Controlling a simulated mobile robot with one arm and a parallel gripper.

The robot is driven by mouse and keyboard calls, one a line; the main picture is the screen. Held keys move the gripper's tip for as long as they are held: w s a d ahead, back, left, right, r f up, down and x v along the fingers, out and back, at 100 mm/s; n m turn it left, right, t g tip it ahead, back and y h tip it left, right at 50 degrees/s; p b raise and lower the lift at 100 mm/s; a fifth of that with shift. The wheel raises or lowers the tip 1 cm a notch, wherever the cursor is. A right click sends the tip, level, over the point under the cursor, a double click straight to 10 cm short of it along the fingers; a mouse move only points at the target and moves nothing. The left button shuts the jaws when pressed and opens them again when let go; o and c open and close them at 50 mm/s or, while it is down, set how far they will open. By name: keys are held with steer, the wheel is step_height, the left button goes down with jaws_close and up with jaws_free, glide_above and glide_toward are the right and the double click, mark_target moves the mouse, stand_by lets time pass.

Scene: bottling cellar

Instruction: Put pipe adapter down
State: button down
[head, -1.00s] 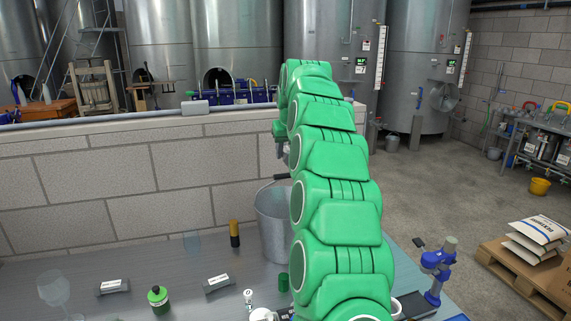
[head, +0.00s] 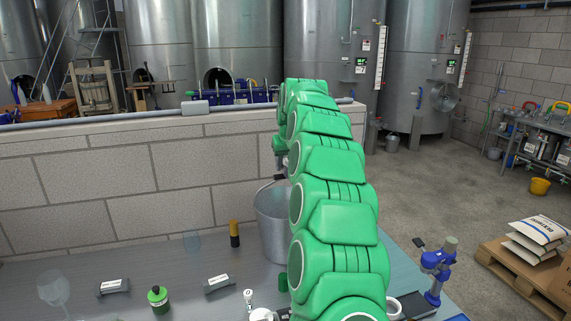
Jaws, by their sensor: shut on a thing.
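My gripper (head: 281,163) shows only in part, at the left edge of my green arm and above the grey metal bucket (head: 271,225). My arm hides most of it. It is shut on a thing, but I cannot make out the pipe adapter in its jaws. A small dark piece (head: 279,177) shows just below the gripper, over the bucket's rim; it may be the grip of the bucket's handle. Whether the gripper touches it I cannot tell.
The metal bench (head: 130,260) holds a black-and-orange bottle (head: 234,234), a green bottle (head: 158,300), two labelled blocks, a glass (head: 53,291) and a blue stand (head: 436,270). A block wall (head: 150,180) stands behind. The bench's middle left has free room.

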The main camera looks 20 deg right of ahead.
steer(key=shift+f, duration=0.5)
